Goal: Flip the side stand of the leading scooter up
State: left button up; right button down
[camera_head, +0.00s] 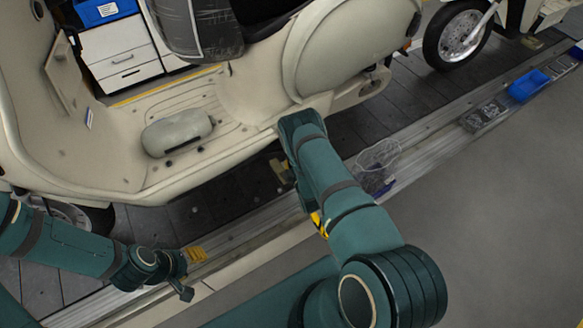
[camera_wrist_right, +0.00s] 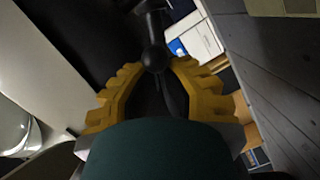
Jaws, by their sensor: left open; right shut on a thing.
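The leading scooter (camera_head: 90,150) is cream and stands on the slat conveyor, filling the upper left of the head view. My right arm reaches to its lower edge, and my right gripper is hidden there in that view. In the right wrist view, my right gripper's yellow fingers (camera_wrist_right: 160,70) close around a dark rod with a rounded knob (camera_wrist_right: 155,58), apparently the side stand, under the scooter's body. The stand's foot is hard to make out. My left gripper (camera_head: 196,255) is open and empty low beside the conveyor edge, apart from the scooter.
A grey rounded object (camera_head: 177,133) lies on the scooter's floorboard. A wire basket (camera_head: 378,165), a dark tray (camera_head: 484,115) and a blue bin (camera_head: 528,85) line the conveyor rail. Another scooter's wheel (camera_head: 458,35) stands behind. The grey floor at right is clear.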

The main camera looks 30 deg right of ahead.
pick_arm(q)
jog(key=shift+s+r, duration=0.2)
pick_arm(e)
jog(key=shift+d+r+n+t, duration=0.15)
jog(key=shift+d+r+n, duration=0.05)
jog(key=shift+r+n, duration=0.4)
jog(key=shift+d+r+n+t, duration=0.15)
jog(key=shift+r+n, duration=0.35)
jog(key=shift+r, duration=0.3)
